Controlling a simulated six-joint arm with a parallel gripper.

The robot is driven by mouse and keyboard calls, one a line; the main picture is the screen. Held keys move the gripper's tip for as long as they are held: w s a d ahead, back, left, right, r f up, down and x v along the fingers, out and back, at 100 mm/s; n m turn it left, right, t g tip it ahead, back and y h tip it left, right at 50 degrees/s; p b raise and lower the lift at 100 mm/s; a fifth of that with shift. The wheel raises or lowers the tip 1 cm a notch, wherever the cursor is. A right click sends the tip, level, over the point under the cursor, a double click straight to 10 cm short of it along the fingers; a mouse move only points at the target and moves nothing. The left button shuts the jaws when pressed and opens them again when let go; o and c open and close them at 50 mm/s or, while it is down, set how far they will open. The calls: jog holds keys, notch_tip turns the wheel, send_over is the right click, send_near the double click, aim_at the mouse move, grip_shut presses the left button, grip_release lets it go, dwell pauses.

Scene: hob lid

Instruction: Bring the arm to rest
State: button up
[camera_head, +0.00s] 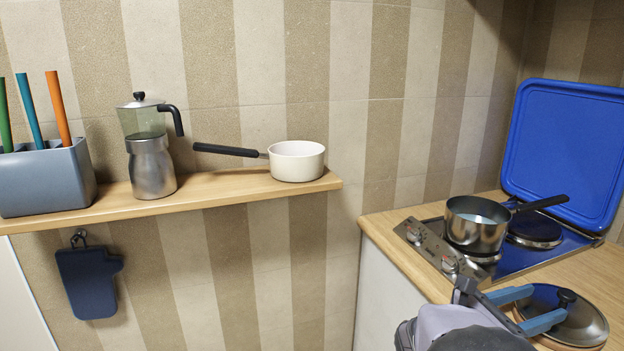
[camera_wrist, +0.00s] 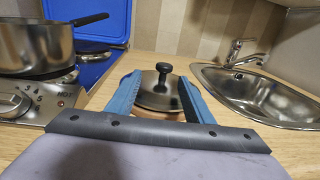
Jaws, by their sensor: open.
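My gripper (camera_head: 526,307) is at the lower right of the head view, above the wooden worktop (camera_head: 385,226). Its two blue fingers are apart, with nothing held between them. The lower part of the arm is cut off by the picture edge.
A steel saucepan (camera_head: 474,236) stands on the hob (camera_head: 512,258), its handle pointing right. A raised blue hob lid (camera_head: 562,145) leans behind. A sink (camera_wrist: 262,97) is right in the wrist view. A shelf (camera_head: 225,195) holds a moka pot (camera_head: 152,165), white pan (camera_head: 297,167) and utensil box (camera_head: 45,180).

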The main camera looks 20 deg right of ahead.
jog(key=w+a+n+t+y+p, duration=0.1)
jog(key=w+a, duration=0.1)
jog(key=w+a+n+t+y+p, duration=0.1)
jog(key=w+a+p, duration=0.1)
jog(key=a, duration=0.1)
jog(key=w+a+n+t+p, duration=0.1)
jog(key=w+a+t, duration=0.1)
jog(key=w+a, duration=0.1)
jog(key=shift+a+n+y, duration=0.1)
jog(key=shift+n+y, duration=0.2)
jog(key=shift+y, duration=0.1)
jog(key=w+a+f+n+t+y+p, duration=0.2)
jog(key=a, duration=0.4)
jog(key=s+a+f+m+g+y+b, duration=0.25)
jog(key=a+f+m, duration=0.2)
jog(key=f, duration=0.25)
jog(key=s+a+f+m+g+y+b, duration=0.1)
jog(key=s+a+f+m+y, duration=0.25)
jog(key=f+m, duration=0.3)
jog(key=s+a+f+m+g+y+b, duration=0.1)
jog(key=s+a+f+m+y+b, duration=0.15)
jog(key=a+f+m, duration=0.45)
jog(key=s+a+f+m+y+b, duration=0.15)
jog(key=a+m+y, duration=0.25)
jog(key=a, duration=0.5)
notch_tip(320, 180, up, 22)
jog(key=w+a+m+p, duration=0.1)
jog(key=p, duration=2.2)
jog(key=shift+a+f, duration=0.2)
jog(key=shift+a, duration=0.1)
